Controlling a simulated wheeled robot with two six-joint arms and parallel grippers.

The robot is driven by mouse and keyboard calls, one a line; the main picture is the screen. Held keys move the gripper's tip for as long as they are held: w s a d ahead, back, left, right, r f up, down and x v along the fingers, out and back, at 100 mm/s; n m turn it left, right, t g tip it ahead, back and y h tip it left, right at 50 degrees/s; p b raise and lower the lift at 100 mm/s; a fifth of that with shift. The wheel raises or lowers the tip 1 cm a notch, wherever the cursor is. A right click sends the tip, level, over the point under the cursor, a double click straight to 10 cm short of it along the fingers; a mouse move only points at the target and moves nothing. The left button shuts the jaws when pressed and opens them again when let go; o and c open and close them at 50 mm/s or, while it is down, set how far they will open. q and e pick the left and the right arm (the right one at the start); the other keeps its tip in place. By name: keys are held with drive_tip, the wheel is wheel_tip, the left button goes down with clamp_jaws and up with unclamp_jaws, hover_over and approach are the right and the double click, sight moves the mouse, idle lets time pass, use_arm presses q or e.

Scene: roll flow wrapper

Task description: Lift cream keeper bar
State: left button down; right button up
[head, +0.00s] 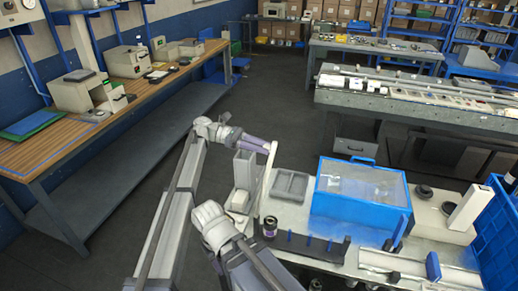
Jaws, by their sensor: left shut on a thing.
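The cream keeper bar (264,182) is a long, narrow, pale bar at the left end of the machine table. It stands steeply, leaning slightly, with its top end at my left gripper (269,148). My left gripper is shut on that top end. The bar's lower end comes down near the table's left edge; I cannot tell whether it touches anything there. My right arm shows at the bottom centre, but its gripper is out of view.
A blue box with a clear lid (362,188) stands right of a grey tray (290,185). A grey upright block (244,170) is close left of the bar. A dark roller (270,228) and black rail (308,246) lie in front. A blue crate (498,235) is far right.

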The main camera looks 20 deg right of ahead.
use_arm(q)
drive_tip(key=shift+a+f, duration=0.1)
drive_tip(key=c, duration=0.6)
unclamp_jaws()
drive_tip(key=shift+o, duration=0.2)
drive_tip(key=p+v, duration=0.1)
drive_tip(key=v, duration=0.6)
drive_tip(key=shift+w+a, duration=0.25)
drive_tip(key=shift+a, duration=0.05)
